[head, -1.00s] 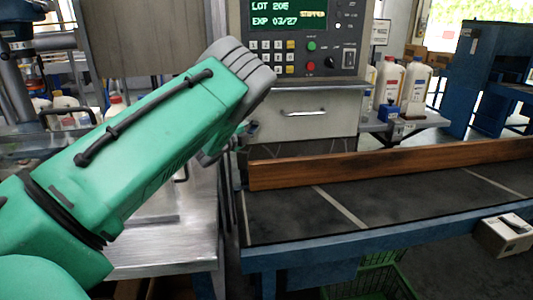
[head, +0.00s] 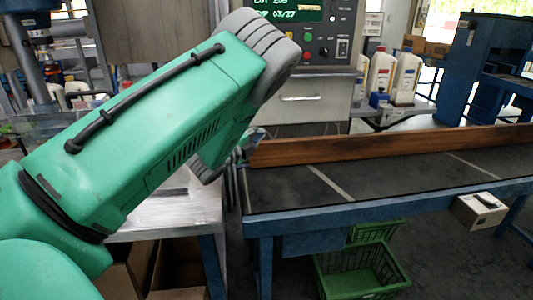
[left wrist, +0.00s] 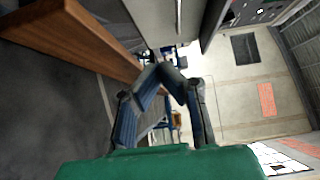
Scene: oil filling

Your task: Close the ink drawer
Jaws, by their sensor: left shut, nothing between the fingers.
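The ink drawer (head: 318,113) is a pale grey metal front with a bar handle (head: 304,98), below the control panel in the head view. How far it stands out is hard to tell. In the left wrist view a grey front with a bar handle (left wrist: 178,16) shows sideways at the top. My left gripper (head: 254,137) is at the drawer's lower left, mostly hidden behind my green arm. In the left wrist view its fingers (left wrist: 161,69) meet at the tips, shut and empty, apart from the handle. My right gripper is in neither view.
A wooden rail (head: 390,144) runs along the dark conveyor (head: 400,180) in front of the drawer. The control panel (head: 330,50) is above. White bottles (head: 405,75) stand on the right. A green crate (head: 365,275) is below the conveyor.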

